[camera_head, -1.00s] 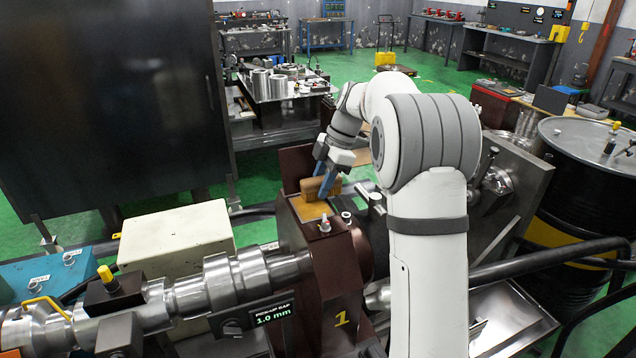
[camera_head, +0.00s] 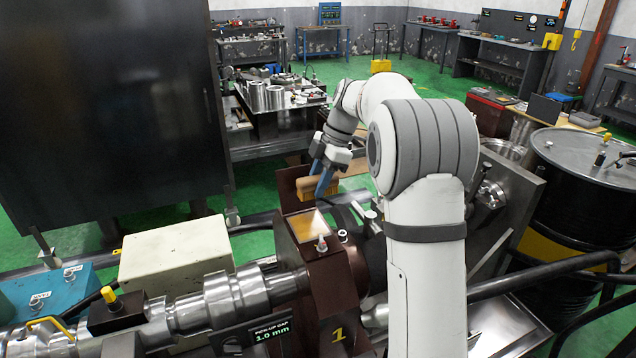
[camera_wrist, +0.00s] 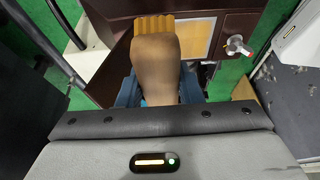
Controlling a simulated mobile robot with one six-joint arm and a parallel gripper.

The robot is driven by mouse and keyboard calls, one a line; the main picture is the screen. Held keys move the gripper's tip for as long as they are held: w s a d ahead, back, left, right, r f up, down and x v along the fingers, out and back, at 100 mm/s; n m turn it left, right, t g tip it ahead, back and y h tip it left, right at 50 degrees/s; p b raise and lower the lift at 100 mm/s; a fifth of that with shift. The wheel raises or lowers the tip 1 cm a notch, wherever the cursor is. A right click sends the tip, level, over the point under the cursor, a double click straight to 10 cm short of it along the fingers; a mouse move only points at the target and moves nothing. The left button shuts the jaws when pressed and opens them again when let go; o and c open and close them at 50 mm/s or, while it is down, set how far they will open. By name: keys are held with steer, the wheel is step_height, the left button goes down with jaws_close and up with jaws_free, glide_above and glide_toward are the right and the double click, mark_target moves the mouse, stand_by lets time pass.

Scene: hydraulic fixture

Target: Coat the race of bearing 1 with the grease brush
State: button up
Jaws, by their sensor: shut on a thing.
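Bearing 1 is a dark brown housing (camera_head: 322,285) marked with a yellow 1, with a steel shaft (camera_head: 235,297) on its left. In its top is a square opening with a shiny amber surface (camera_head: 307,225); this surface also shows in the wrist view (camera_wrist: 196,38). My gripper (camera_head: 322,182) is shut on the grease brush (camera_head: 313,188), a wooden block brush with tan bristles. In the wrist view the brush's brown handle (camera_wrist: 155,62) lies between the blue fingers, bristles (camera_wrist: 155,25) pointing away. The brush is above the far side of the opening, apparently clear of the surface.
A raised brown lid or plate (camera_head: 290,190) stands behind the opening. A small valve knob (camera_head: 321,244) sticks up at its front edge. A cream box (camera_head: 177,253) stands at left, a black drum (camera_head: 590,185) at right.

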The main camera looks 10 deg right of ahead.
mark_target(314, 178)
steer(key=shift+r+p, duration=1.1)
steer(key=shift+r, duration=0.45)
steer(key=shift+f, duration=0.1)
